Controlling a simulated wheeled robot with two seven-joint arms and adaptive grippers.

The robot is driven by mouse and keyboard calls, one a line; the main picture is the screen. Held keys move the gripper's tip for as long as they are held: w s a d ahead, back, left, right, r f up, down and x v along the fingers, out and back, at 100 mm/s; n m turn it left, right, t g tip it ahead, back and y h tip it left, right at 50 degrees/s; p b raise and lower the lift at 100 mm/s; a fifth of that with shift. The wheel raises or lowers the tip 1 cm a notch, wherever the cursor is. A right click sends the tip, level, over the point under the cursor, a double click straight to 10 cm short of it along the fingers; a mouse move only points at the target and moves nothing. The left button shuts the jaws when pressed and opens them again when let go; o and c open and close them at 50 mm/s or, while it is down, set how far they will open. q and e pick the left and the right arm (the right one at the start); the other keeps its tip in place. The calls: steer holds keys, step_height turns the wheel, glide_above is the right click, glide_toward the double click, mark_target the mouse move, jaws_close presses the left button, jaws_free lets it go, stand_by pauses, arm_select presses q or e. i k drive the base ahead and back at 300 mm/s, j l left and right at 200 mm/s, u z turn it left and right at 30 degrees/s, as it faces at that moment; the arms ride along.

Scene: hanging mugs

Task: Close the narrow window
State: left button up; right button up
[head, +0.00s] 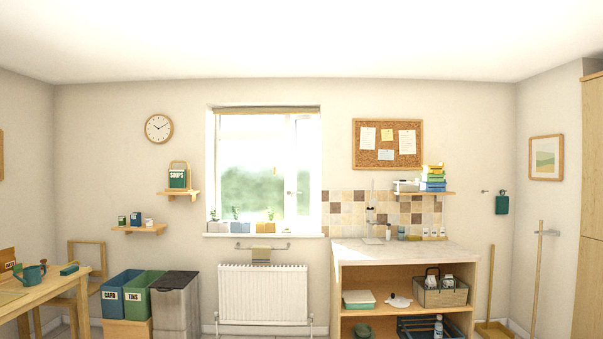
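The window (264,170) is in the back wall in the head view, with a white frame and a rolled blind (266,110) across its top. Its wide pane (250,165) is on the left. The narrow window (303,165) is the tall slim part on the right, with a small handle (290,192) by its left side. The bright light makes it hard to tell how far the narrow window stands open. Neither of my grippers is in view.
Small potted plants (237,214) stand on the sill. A white radiator (263,294) with a towel rail (238,246) is below. A counter (405,251) stands to the right, and bins (175,300) and a wooden table (50,290) to the left.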

mark_target(295, 118)
steer(key=i+u, duration=0.15)
steer(key=i, duration=0.85)
steer(key=i+j, duration=0.1)
steer(key=i, duration=3.05)
steer(key=i+z, duration=0.35)
steer(key=i, duration=0.15)
steer(key=i+j+z, duration=0.3)
steer(key=i, duration=0.2)
steer(key=i+j+z, duration=0.35)
steer(key=i, duration=0.15)
